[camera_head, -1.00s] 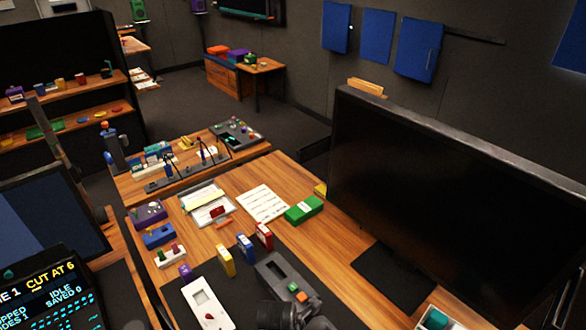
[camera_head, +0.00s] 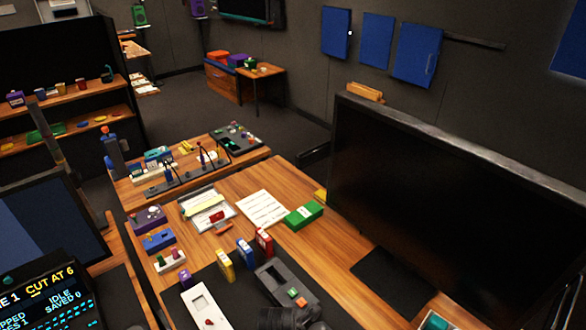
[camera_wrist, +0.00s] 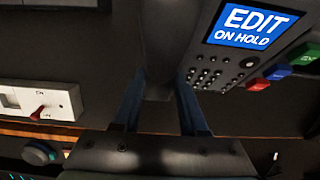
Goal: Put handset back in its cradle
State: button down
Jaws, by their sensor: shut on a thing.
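In the wrist view my gripper (camera_wrist: 160,88) is shut on the dark grey handset (camera_wrist: 168,45), which runs up between the two fingers. Beside it, to the right, is a dark phone panel with a blue screen (camera_wrist: 250,25) reading "EDIT ON HOLD" and a keypad (camera_wrist: 208,76). I cannot make out the cradle, or whether the handset touches the panel. In the head view only a dark part of my arm shows at the bottom edge, and the handset cannot be picked out.
A white switch plate with a red toggle (camera_wrist: 38,112) is at left. In the head view, a grey unit (camera_head: 272,274), small coloured boxes (camera_head: 245,252) and a large monitor (camera_head: 440,210) crowd the desk.

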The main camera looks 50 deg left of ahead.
jog(key=shift+w+f, duration=0.2)
jog(key=shift+w, duration=0.05)
dwell(0.4)
jog(key=shift+c, duration=1.8)
grip_release()
notch_tip(320, 180, up, 13)
jog(key=s, duration=0.2)
jog(key=shift+f, duration=0.1)
